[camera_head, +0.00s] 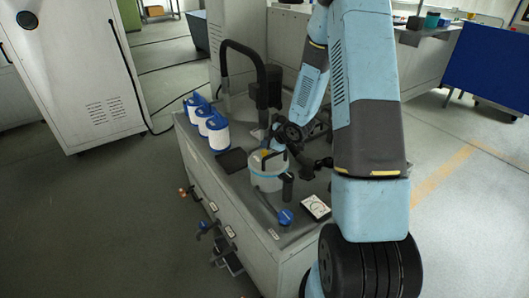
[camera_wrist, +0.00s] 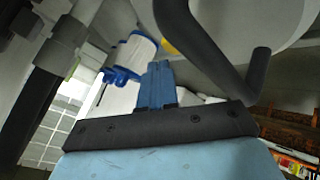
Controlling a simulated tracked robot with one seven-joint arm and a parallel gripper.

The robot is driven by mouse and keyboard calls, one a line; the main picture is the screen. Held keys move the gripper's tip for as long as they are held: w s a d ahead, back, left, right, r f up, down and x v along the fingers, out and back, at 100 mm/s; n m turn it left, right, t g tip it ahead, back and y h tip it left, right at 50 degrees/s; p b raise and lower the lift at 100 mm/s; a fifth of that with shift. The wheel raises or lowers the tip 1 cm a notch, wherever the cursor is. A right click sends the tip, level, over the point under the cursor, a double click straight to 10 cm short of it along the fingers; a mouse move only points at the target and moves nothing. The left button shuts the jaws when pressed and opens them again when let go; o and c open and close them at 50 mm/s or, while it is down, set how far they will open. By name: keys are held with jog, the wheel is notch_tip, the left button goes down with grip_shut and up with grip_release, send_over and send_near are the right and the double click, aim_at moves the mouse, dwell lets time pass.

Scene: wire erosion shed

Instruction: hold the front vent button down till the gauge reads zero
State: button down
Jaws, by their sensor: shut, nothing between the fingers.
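A white gauge plate with a dark dial (camera_head: 316,207) lies near the front right corner of the grey cabinet's top; its reading is too small to tell. A grey canister (camera_head: 268,175) with a blue band and a dark handle stands behind it. I cannot tell which part is the front vent button. My gripper (camera_wrist: 158,70) is shut and empty in the wrist view, with its blue fingers close together. The canister's dark handle (camera_wrist: 190,45) shows just right of the fingers there. In the head view, my arm reaches down behind the canister, and the fingertips are not clear.
Blue-and-white filter cartridges (camera_head: 217,131) stand at the cabinet top's left; one also shows behind the fingers in the wrist view (camera_wrist: 135,52). A blue knob (camera_head: 285,216) is near the gauge. A black bent pipe (camera_head: 245,50) rises at the back. Floor left of the cabinet is clear.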

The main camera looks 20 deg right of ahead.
aim_at(266, 152)
jog(key=shift+f, duration=0.15)
jog(key=shift+f, duration=0.25)
jog(key=shift+f, duration=0.5)
dwell(2.8)
jog(key=shift+r, duration=0.95)
jog(key=shift+r, duration=2.5)
